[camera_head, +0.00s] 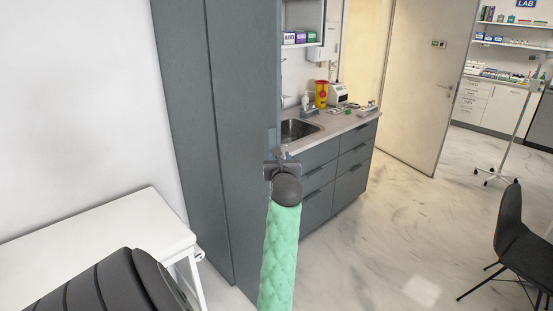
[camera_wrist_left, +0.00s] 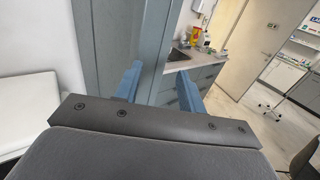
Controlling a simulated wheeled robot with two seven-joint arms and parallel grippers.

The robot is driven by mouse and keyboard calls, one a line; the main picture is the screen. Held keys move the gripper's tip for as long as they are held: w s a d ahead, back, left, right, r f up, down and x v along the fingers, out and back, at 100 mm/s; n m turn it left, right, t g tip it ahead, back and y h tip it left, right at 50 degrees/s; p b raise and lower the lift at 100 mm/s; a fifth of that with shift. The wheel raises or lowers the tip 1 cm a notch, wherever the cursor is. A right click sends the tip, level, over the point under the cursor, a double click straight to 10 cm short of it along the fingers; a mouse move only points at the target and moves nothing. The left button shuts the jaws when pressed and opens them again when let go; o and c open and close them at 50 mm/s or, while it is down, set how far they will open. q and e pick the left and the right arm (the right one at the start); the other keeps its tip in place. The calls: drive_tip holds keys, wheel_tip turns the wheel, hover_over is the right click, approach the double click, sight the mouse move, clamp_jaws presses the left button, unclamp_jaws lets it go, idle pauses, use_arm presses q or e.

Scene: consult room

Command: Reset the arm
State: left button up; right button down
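My left gripper (camera_head: 281,155) is at the end of the green-sleeved arm that rises from the bottom middle of the head view. It is held out in front of the tall grey cabinet's edge and the sink counter. In the left wrist view, the two blue fingers of the left gripper (camera_wrist_left: 159,86) stand well apart with nothing between them. The cabinet and counter show behind them; the distance to these is hard to tell. My right gripper is in neither view.
The tall grey cabinet (camera_head: 190,120) stands ahead. A counter (camera_head: 345,122) with a sink (camera_head: 298,130), a yellow-red container (camera_head: 321,94) and small items is beyond. A white padded couch (camera_head: 95,240) is at left, a dark chair (camera_head: 522,245) at right. Marble floor between counter and chair is clear.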

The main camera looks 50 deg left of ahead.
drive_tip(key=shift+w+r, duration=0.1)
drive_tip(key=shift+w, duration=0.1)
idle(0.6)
